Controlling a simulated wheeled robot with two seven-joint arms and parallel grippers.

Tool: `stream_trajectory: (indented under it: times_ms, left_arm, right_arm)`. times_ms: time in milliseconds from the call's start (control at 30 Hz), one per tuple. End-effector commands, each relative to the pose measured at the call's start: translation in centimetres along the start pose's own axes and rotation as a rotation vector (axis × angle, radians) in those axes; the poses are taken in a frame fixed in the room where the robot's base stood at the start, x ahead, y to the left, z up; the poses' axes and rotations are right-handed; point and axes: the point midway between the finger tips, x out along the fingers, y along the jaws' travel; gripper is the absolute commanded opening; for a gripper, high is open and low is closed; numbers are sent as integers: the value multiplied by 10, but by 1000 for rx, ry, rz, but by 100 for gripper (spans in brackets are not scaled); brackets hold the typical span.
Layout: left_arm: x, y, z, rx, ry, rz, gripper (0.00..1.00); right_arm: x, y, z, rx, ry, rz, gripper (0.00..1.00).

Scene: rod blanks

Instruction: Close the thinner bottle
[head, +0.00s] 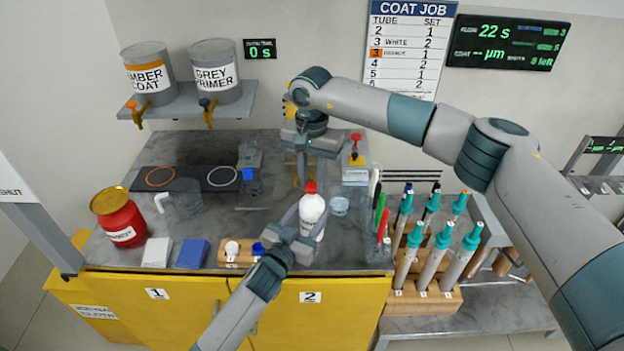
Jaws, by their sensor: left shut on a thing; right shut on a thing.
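The white bottle (312,212) with a dark-lettered label stands upright near the front edge of the worktop, and I take it as the thinner bottle. My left gripper (304,232) comes from the lower left and is shut on the bottle's body. A red cap (310,187) is at the top of the bottle. My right gripper (312,180) points down from above and is shut on the red cap. The cap's lower edge meets the bottle neck in this view; I cannot tell how tightly it sits.
A small glass cup (340,206) is just right of the bottle, with pens (381,215) beyond.

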Motion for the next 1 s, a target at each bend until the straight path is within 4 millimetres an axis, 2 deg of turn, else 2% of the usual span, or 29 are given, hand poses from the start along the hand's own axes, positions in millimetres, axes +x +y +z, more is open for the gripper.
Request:
stream_trajectory:
  times_ms: [1000]
  left_arm:
    - [0, 0, 0, 0, -1, 0, 0]
  right_arm:
    - [1, 0, 0, 1568, 0, 0, 0]
